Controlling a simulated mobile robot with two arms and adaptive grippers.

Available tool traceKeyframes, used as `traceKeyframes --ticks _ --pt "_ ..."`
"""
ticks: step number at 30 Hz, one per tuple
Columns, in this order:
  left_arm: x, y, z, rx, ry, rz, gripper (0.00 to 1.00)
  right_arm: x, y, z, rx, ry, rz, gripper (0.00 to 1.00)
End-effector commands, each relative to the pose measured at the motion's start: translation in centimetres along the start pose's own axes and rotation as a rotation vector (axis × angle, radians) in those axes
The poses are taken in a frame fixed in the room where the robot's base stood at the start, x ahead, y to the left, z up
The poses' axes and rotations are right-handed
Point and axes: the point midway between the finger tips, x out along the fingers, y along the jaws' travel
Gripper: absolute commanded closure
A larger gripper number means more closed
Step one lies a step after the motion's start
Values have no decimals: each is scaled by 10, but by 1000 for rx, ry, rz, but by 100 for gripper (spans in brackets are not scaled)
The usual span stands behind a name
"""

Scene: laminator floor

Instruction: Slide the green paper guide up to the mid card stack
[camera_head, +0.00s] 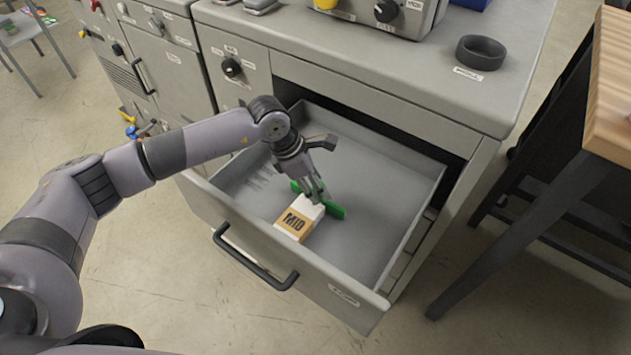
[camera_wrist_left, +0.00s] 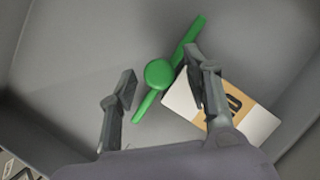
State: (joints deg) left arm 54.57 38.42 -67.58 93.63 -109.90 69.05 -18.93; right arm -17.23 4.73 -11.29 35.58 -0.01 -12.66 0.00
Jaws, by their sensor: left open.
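The green paper guide (camera_head: 335,210) stands in the open drawer, close behind the mid card stack. In the left wrist view the guide (camera_wrist_left: 188,42) is a long green bar with a round knob (camera_wrist_left: 158,73). The mid card stack (camera_head: 297,219) is a white block with a tan band marked MID, near the drawer's front; it also shows in the left wrist view (camera_wrist_left: 255,117). My left gripper (camera_head: 315,193) is low over the guide, its open fingers on either side of the knob. The right finger overlaps the stack's corner in the left wrist view; I cannot tell whether they touch.
The drawer (camera_head: 385,235) is pulled out of a grey cabinet, with bare floor around the stack. A dark ring-shaped dish (camera_head: 480,52) sits on the cabinet top. A wooden-topped table (camera_head: 612,90) with dark legs stands at the right.

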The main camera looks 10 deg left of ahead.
Motion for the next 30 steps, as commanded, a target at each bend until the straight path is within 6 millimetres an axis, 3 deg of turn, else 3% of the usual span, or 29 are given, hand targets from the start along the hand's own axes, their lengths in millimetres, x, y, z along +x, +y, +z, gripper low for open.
traceKeyframes --ticks 2,7,21,30 --pt "0 0 0 0 -1 0 55 0 -2 8 -2 -13 -2 79" --pt "-10 1 1 0 -2 2 55 0 -2 3 -3 -4 -3 79" --pt "-100 1 0 0 0 3 55 0 -3 0 -2 0 -3 79" --pt "-120 0 0 0 1 0 55 0 -3 -1 -2 1 -3 79"
